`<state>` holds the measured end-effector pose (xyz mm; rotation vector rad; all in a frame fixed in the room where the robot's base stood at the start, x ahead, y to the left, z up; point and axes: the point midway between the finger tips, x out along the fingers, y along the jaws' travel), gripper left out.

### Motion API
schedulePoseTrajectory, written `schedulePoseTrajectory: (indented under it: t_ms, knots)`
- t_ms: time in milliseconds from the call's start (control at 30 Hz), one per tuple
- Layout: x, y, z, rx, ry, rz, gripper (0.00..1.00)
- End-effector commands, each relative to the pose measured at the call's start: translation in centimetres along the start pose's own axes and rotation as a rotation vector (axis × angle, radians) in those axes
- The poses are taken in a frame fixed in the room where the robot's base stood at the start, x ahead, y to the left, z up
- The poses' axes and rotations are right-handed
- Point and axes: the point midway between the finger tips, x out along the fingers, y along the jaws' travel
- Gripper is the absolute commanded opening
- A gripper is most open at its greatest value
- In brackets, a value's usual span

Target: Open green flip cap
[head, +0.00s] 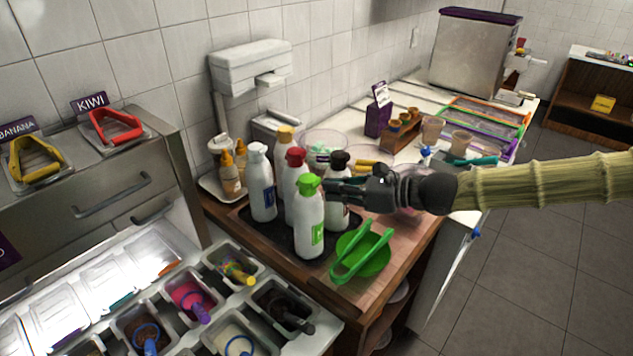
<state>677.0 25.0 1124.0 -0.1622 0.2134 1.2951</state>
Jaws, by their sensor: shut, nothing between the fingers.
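The green flip cap (309,184) tops a white bottle (309,226) with a green label, which stands upright at the front of a dark mat. The cap looks green all over; I cannot tell whether its lid is lifted. My gripper (331,189) comes in from the right with its fingers shut and empty. The fingertips are just right of the green cap, at about its height. I cannot tell whether they touch it. The gripper partly covers the dark-capped bottle (338,215) behind.
Green tongs (352,262) lie on a green dish (374,256) to the right. Topping tubs (192,299) fill the lower left.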

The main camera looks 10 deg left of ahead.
Motion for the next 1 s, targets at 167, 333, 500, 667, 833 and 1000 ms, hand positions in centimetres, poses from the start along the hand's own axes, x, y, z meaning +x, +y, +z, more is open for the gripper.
schedulePoseTrajectory:
  t_ms: [167,333,500,667,833,1000]
  knots:
    - [0.3,0.0,0.0,0.000,0.000,0.000,0.00]
    - [0.4,0.0,0.1,0.000,0.000,0.000,0.00]
    - [0.3,0.0,0.1,0.000,0.000,0.000,0.00]
    - [0.2,0.0,0.1,-0.001,0.000,0.000,0.00]
    - [0.1,0.0,0.7,-0.001,0.000,0.000,0.00]
    - [-0.1,0.0,1.4,0.000,0.000,0.000,0.00]
